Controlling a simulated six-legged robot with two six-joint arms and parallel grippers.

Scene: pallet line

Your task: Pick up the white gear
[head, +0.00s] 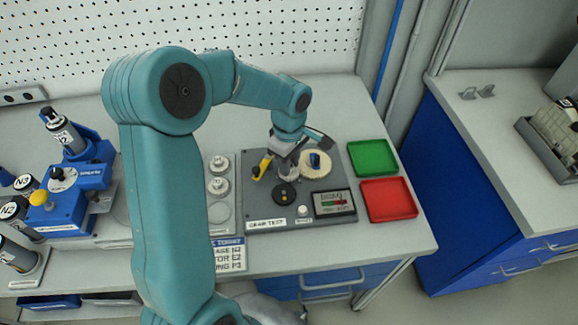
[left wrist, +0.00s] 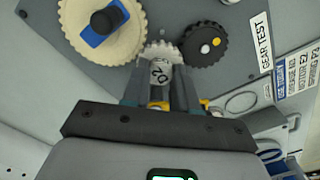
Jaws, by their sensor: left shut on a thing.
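My left gripper (head: 286,160) reaches down over the grey gear test plate (head: 257,212) on the bench. In the left wrist view its fingers (left wrist: 161,88) are shut on the white gear (left wrist: 160,50), gripping its pale marked hub. The gear's toothed rim shows beyond the fingertips, between a large cream gear (left wrist: 88,48) and a small black gear (left wrist: 203,45). In the head view the white gear is mostly hidden under the gripper. I cannot tell whether it still touches the plate. My right gripper is not in view.
The cream gear (head: 316,172) has a blue block on it. A green tray (head: 373,157) and a red tray (head: 388,200) lie to the right. A small display (head: 333,203) sits on the plate. White round parts (head: 218,186) stand left of it, and a blue fixture (head: 75,200) is further left.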

